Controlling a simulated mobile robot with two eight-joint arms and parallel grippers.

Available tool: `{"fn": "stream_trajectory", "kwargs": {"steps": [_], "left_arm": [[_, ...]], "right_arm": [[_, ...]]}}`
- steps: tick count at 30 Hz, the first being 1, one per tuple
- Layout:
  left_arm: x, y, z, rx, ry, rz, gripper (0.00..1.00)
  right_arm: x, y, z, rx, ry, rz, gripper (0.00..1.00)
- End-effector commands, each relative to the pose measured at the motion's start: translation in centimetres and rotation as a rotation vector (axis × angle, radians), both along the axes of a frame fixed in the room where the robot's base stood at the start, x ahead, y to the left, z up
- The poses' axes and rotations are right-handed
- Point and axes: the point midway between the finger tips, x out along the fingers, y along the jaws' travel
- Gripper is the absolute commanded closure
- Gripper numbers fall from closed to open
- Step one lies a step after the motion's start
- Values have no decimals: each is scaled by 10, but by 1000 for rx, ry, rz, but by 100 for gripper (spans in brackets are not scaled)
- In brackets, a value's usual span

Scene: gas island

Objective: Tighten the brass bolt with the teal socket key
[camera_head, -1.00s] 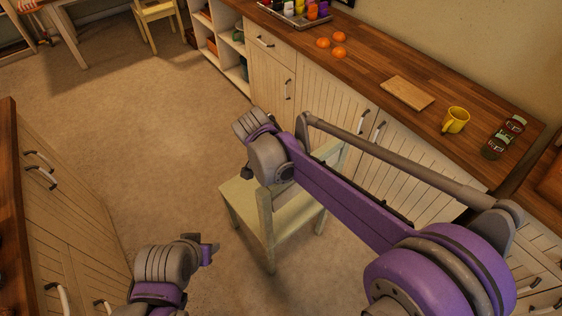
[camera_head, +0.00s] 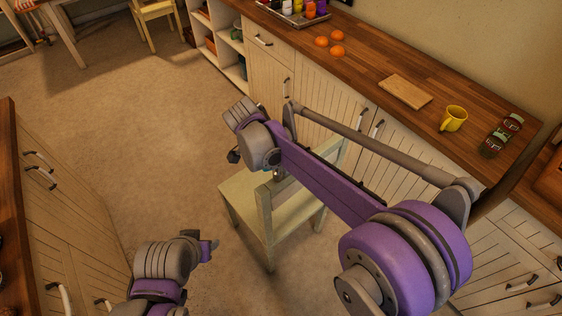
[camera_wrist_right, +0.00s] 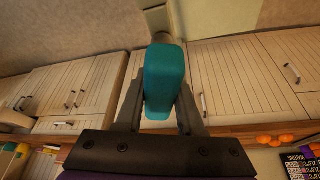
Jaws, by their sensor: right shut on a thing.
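The teal socket key (camera_wrist_right: 165,78) is in the right wrist view, its thick teal handle between the two fingers of my right gripper (camera_wrist_right: 160,98). The gripper is shut on it. A grey end shows beyond the handle at the top of that view. In the head view, my right arm reaches in above the pale chair; its gripper and the key cannot be made out there. My left gripper (camera_head: 209,250) shows only in part at the lower left of the head view, and its jaws cannot be read. I cannot make out the brass bolt in either view.
A pale chair (camera_head: 290,210) stands on the carpet below my right arm. The wooden counter (camera_head: 365,68) at right holds several oranges, a board (camera_head: 405,91), a yellow mug (camera_head: 453,118) and jars (camera_head: 500,135). Cabinets (camera_head: 70,215) stand at left.

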Motion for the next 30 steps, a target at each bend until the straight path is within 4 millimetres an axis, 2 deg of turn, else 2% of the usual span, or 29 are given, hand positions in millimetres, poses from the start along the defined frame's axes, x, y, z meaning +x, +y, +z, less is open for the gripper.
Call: {"fn": "stream_trajectory", "kwargs": {"steps": [5, 12, 22, 27, 30], "left_arm": [[0, 0, 0, 0, 0, 0, 50], [1, 0, 4, 0, -3, 0, 50], [1, 0, 4, 0, -3, 0, 50], [3, 0, 7, 0, -5, 0, 50], [3, 0, 7, 0, -5, 0, 50]], "right_arm": [[0, 0, 0, 0, -1, -5, 100], [-2, -1, 0, 1, -1, -228, 100], [-2, -1, 0, 0, 0, -273, 100], [-4, -1, 1, 0, 1, -452, 100], [-5, 0, 0, 0, -1, -497, 100]]}}
